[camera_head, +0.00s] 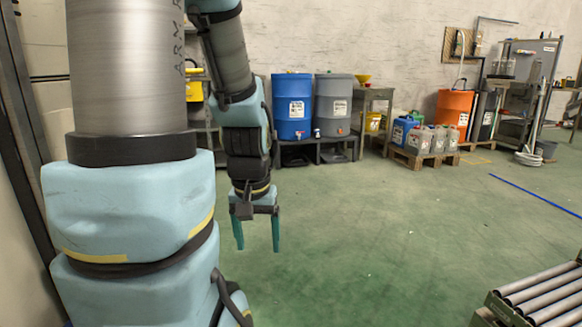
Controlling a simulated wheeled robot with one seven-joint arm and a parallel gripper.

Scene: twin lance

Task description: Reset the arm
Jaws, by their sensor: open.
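My gripper (257,234) hangs from my light blue and grey arm left of the middle of the view. It points down with its two teal fingers spread apart and nothing between them. Green floor shows below and around the fingers. My large arm links fill the left side and hide part of the room behind them.
A blue drum (292,105) and a grey drum (333,104) stand on a dark rack at the back wall. Jugs stand on a pallet (424,158) near an orange drum (454,108). A roller conveyor (545,296) is at the lower right. The middle floor is clear.

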